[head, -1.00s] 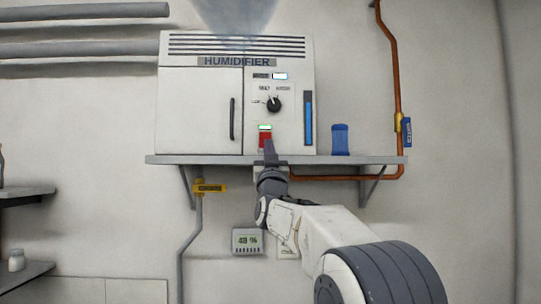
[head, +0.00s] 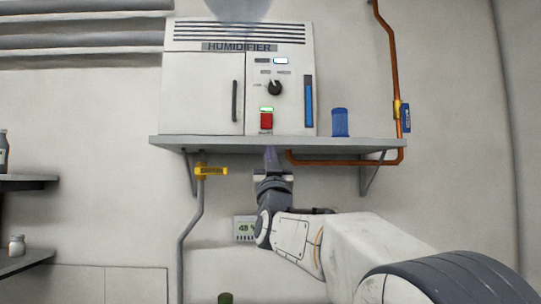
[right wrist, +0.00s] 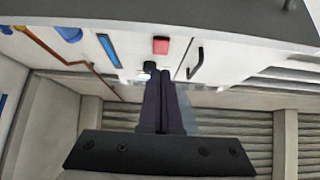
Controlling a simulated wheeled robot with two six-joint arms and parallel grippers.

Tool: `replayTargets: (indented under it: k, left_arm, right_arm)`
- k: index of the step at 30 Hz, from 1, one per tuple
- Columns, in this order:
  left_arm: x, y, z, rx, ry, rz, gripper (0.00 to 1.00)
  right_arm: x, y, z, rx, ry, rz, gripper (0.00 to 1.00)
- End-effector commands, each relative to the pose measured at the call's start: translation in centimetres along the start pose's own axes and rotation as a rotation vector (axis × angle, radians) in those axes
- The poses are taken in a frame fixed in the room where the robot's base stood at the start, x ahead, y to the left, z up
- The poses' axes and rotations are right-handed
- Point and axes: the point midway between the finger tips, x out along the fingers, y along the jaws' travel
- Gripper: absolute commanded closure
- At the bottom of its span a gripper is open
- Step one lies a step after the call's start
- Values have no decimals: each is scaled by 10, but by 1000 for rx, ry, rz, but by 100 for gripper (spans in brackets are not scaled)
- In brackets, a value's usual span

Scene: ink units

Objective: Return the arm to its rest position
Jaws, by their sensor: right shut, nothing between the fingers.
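My right gripper (head: 270,160) is just below the front edge of the shelf, under the humidifier's red switch. In the right wrist view its two fingers (right wrist: 163,85) lie together, shut and empty. The white humidifier (head: 203,92) stands on the grey shelf (head: 230,143). Its red switch (head: 266,120) has a lit green light above it, and mist rises from its top. The switch also shows in the right wrist view (right wrist: 161,46), apart from the fingers. The black dial (head: 275,87) sits higher on the panel. My left gripper is not in view.
A blue container (head: 340,122) stands on the shelf's right part. A copper pipe (head: 392,70) with a blue-tagged valve runs down the right wall. A yellow-handled valve (head: 211,171) is below the shelf. Side shelves (head: 25,262) stand at left.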

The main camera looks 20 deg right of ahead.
Motion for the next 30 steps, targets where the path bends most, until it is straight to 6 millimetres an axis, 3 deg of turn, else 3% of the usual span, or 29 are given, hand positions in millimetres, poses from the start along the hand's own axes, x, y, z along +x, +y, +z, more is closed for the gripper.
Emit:
replayTargets:
  k: [8, 11, 14, 17, 20, 24, 27, 30]
  left_arm:
    - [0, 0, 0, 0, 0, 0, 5]
    - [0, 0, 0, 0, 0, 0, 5]
    - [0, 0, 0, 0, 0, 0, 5]
    - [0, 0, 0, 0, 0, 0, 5]
    - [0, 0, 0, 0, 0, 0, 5]
    - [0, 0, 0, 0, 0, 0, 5]
    - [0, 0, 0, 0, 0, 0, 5]
    - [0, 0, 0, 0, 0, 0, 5]
  right_arm:
    - [-1, -3, 2, 3, -7, -5, 100]
    - [-8, -18, 14, 20, -63, -44, 100]
    - [-31, -54, 42, 55, -198, -133, 100]
    - [-72, -100, 78, 95, -388, -257, 100]
    - [-128, -143, 111, 120, -588, -386, 100]
    - [-222, -188, 144, 130, -862, -556, 100]
    - [-295, -207, 158, 114, -1054, -672, 100]
    - [-371, -212, 167, 72, -1245, -777, 100]
